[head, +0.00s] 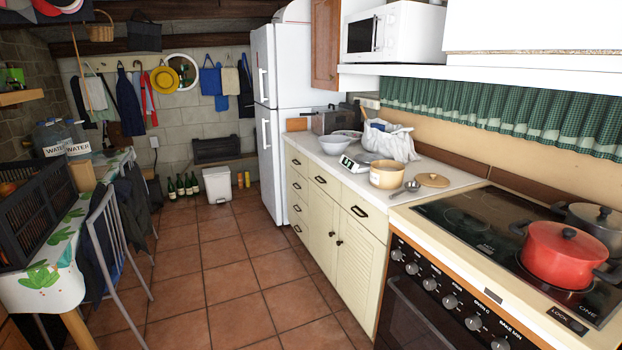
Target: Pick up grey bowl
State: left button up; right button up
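A pale grey-white bowl (333,146) sits upright on the white counter (462,185), toward its far end. Another bowl-like rim (348,134) shows just behind it, partly hidden. Beside the pale bowl is a kitchen scale (350,164) with a grey round dish or pan on it; I cannot tell which. Neither of my grippers is in view, and nothing is seen touching the bowls.
A yellow pot (387,176), a ladle (406,188) and a round lid (432,180) lie nearer on the counter. A white bag (393,142) stands behind. A red pot (560,255) is on the stove. A chair (118,240) stands left; the tiled floor (235,270) is clear.

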aim_at(333, 145)
jog(key=i+l+u, duration=0.1)
jog(key=i+u, duration=0.15)
jog(key=i, duration=1.5)
